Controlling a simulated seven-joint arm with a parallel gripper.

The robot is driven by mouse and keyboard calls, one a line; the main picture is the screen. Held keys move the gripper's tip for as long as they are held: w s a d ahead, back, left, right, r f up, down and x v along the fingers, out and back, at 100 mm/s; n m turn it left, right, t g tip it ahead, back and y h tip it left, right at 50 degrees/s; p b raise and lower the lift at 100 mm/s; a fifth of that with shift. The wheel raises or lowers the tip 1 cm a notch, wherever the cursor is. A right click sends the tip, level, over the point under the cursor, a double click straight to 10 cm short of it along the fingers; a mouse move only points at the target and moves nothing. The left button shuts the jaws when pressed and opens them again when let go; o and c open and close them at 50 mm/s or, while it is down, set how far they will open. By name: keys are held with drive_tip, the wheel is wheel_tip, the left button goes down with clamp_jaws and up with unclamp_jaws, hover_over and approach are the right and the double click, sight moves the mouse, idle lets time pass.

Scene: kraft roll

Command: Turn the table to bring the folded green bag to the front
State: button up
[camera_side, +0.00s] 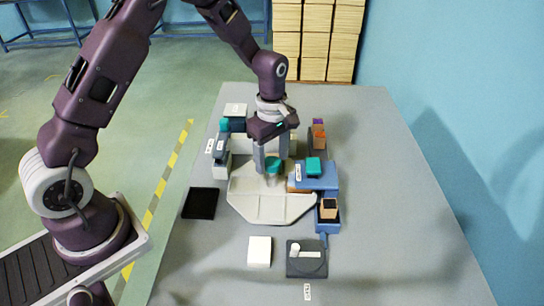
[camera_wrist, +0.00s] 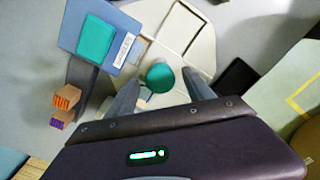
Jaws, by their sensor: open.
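A pale turntable (camera_side: 250,205) with divided, angular sections lies on the grey table. A round green knob (camera_side: 274,162) stands on it; in the wrist view the knob (camera_wrist: 160,77) shows between my fingers. My gripper (camera_side: 272,168) points down over the knob, open, with one finger on each side; I cannot tell whether they touch it. A flat teal-green piece (camera_side: 313,167), which may be the folded green bag, lies on a blue block at the right. It also shows in the wrist view (camera_wrist: 95,38), beside a white label. Another teal piece (camera_side: 225,125) is at the back left.
A kraft-coloured block (camera_side: 328,208) sits on a blue stand at the front right. Orange-topped pieces (camera_side: 318,132) are behind. A black pad (camera_side: 200,203), a white pad (camera_side: 259,251) and a dark grey plate (camera_side: 306,265) with a white handle lie around. The right side of the table is clear.

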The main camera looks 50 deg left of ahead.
clamp_jaws()
drive_tip(key=shift+n, duration=0.4)
idle(0.4)
drive_tip(key=shift+n, duration=6.4)
drive_tip(key=shift+w+n, duration=0.1)
drive_tip(key=shift+n, duration=2)
unclamp_jaws()
